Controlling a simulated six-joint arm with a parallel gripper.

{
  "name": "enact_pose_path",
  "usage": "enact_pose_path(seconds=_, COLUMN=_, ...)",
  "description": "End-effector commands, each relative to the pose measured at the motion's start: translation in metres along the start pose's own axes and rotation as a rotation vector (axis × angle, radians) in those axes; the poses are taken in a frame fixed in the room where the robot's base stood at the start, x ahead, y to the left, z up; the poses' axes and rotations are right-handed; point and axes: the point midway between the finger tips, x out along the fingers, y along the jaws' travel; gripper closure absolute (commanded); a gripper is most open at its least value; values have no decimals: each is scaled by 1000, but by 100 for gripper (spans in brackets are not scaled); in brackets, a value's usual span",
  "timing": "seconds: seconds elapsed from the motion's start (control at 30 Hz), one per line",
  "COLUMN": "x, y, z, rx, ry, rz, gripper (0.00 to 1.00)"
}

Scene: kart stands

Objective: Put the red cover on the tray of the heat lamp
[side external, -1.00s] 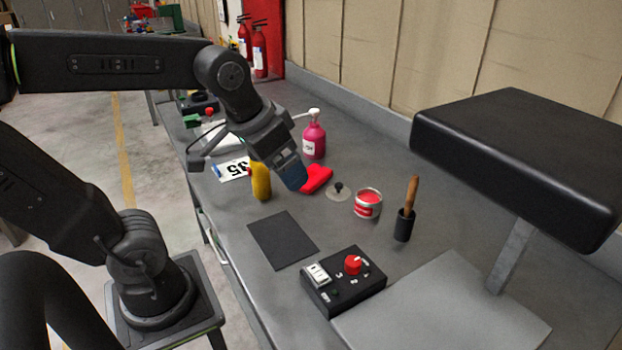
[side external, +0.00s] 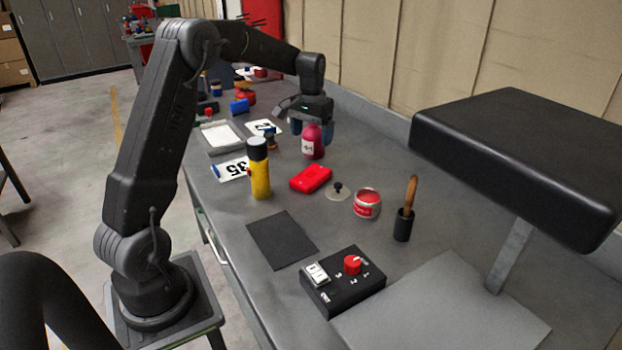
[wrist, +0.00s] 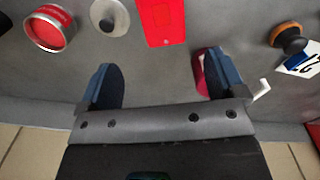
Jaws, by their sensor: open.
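In the wrist view the red cover (wrist: 162,20) shows at the top middle. The heat lamp has a big black head (side external: 525,150) on a grey post, and its flat grey tray (side external: 440,310) lies below, bare where it shows. My gripper (side external: 311,130) is open beside the top of the pink bottle (side external: 312,148), beyond the red cover. In the wrist view my gripper (wrist: 160,75) has nothing visible between its fingers; the right finger partly hides the bottle.
A black control box (side external: 343,280) with a red knob stands beside the tray. A red tin (side external: 367,203), a brush in a black holder (side external: 403,225) and a yellow-and-black cylinder (side external: 259,170) stand nearby. A dark mat (side external: 282,240) lies clear at the front.

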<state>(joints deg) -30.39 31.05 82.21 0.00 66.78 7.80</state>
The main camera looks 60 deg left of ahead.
Motion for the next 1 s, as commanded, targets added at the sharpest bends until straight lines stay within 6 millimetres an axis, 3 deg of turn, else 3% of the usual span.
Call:
enact_pose_path(seconds=0.3, x=59, y=0, z=1, rx=0, ry=-3, rz=0, gripper=11)
enact_pose_path(seconds=1.0, x=130, y=-3, z=0, rx=0, ry=0, rz=0, gripper=11)
